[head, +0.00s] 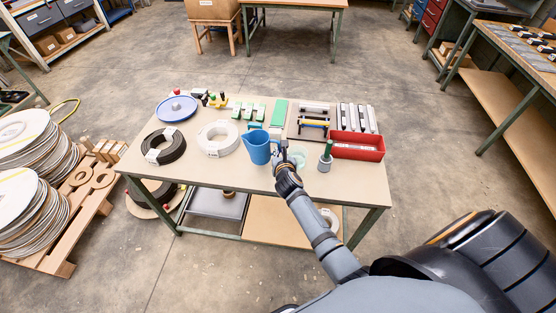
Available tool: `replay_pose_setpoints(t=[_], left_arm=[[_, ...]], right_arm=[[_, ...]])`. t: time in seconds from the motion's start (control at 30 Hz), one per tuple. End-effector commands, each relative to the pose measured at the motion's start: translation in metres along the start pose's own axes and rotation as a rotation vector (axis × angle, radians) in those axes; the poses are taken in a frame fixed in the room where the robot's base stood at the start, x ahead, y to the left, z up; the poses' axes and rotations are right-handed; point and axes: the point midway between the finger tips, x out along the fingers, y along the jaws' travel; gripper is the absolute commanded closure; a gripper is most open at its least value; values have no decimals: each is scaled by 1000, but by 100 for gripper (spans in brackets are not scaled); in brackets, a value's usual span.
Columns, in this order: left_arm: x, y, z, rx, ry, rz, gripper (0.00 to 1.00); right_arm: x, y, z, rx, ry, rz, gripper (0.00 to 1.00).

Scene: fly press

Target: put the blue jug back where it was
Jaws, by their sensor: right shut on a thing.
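The blue jug (257,148) is upright over the front middle of the table (225,178). Its handle side faces right, towards my gripper. My right gripper (280,153) is shut on the jug at its right side and hides most of the handle. I cannot tell whether the jug's base touches the tabletop. A pale teal round patch or dish (298,157) lies just right of the gripper, partly hidden by it. My left gripper is not in view.
A dark green bottle-like thing (326,156) stands right of my gripper, beside a red bin (358,146). A white coil (218,138) and a black coil (163,146) lie to the left. Green blocks and metal parts fill the back. The front left strip is clear.

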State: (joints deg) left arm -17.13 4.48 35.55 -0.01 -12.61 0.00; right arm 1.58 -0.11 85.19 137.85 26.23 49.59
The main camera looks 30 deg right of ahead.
Motion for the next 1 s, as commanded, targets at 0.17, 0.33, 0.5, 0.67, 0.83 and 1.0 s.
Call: replay_pose_setpoints(t=[0.17,0.33,0.5,0.67,0.83,1.0], left_arm=[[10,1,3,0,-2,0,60],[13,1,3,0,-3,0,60],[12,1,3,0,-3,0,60],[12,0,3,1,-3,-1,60],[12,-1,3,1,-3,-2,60],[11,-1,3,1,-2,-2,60]], right_arm=[[12,6,-27,-1,3,2,100],[16,6,-36,1,0,3,100],[15,5,-36,0,2,2,87],[15,5,-36,0,2,2,67],[15,5,-36,0,2,2,67],[10,5,-36,1,3,2,67]])
